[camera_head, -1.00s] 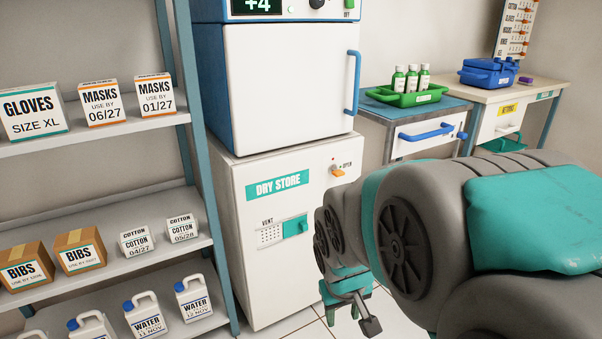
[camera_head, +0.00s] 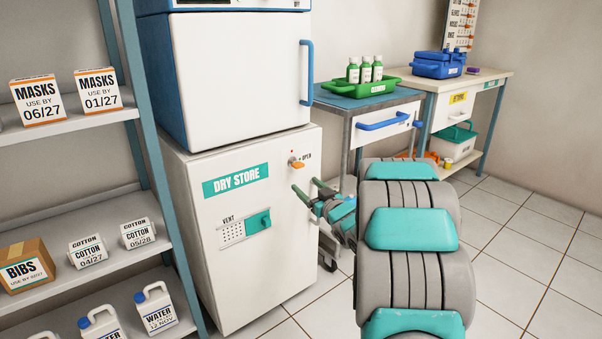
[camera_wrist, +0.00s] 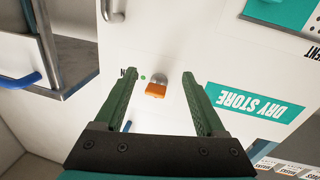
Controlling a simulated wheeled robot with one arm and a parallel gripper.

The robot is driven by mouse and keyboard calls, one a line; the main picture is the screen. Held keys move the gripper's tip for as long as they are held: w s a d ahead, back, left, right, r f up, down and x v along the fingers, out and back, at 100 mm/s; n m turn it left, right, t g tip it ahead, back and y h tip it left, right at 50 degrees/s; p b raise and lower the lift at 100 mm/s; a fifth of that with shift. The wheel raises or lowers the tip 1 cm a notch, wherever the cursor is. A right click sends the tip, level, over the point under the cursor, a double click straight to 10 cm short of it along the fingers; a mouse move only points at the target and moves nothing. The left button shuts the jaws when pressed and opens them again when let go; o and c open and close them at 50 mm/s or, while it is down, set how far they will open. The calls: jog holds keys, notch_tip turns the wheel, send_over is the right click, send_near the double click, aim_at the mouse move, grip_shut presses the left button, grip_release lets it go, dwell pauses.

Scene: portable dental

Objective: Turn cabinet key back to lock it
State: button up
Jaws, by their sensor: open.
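The orange cabinet key (camera_head: 296,164) sits in a grey lock on the upper right of the white dry store cabinet (camera_head: 200,165), next to the word OPEN. A small red dot is above it. The wrist view is upside down; there the orange key (camera_wrist: 156,92) shows in front of its grey lock, between and apart from my fingers, with a green dot beside it. Which mark the key points to I cannot tell. My gripper (camera_head: 306,186) is open and empty, just below and right of the key; it also fills the wrist view (camera_wrist: 158,76). The cabinet door looks shut.
A blue-and-white fridge (camera_head: 240,75) with a blue handle stands on the cabinet. A vent with a green slider (camera_head: 258,222) is lower on the door. Shelves with boxes stand left; a blue-topped cart (camera_head: 340,100) stands right. Floor at the right is clear.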

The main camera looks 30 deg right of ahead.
aim_at(297, 164)
jog(key=shift+w+r+n+t+y, duration=0.3)
jog(key=shift+w+r+t+y, duration=1.6)
jog(key=shift+w, duration=0.25)
grip_shut()
